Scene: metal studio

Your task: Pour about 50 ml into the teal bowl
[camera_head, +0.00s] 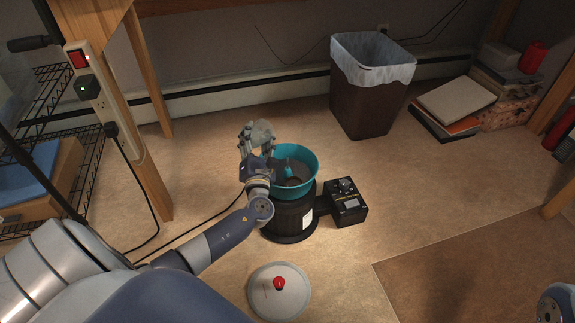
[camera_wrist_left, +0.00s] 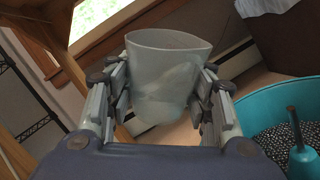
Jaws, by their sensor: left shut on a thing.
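The teal bowl (camera_head: 308,160) sits on a black cylindrical machine base (camera_head: 290,222). It holds dark granules around a teal centre post, which also show in the left wrist view, where the bowl (camera_wrist_left: 262,104) is at the right. My left gripper (camera_head: 258,142) is shut on a pale grey cup (camera_wrist_left: 165,85), just behind and left of the bowl's rim in the head view. The cup (camera_head: 264,131) is held with its mouth upward in the wrist view. Its contents are hidden.
A black control box (camera_head: 345,205) stands right of the machine. A round lid with a red knob (camera_head: 279,290) lies on the floor in front. A lined bin (camera_head: 370,95) and stacked books (camera_head: 455,103) are behind. A wooden post (camera_head: 152,185) is at the left.

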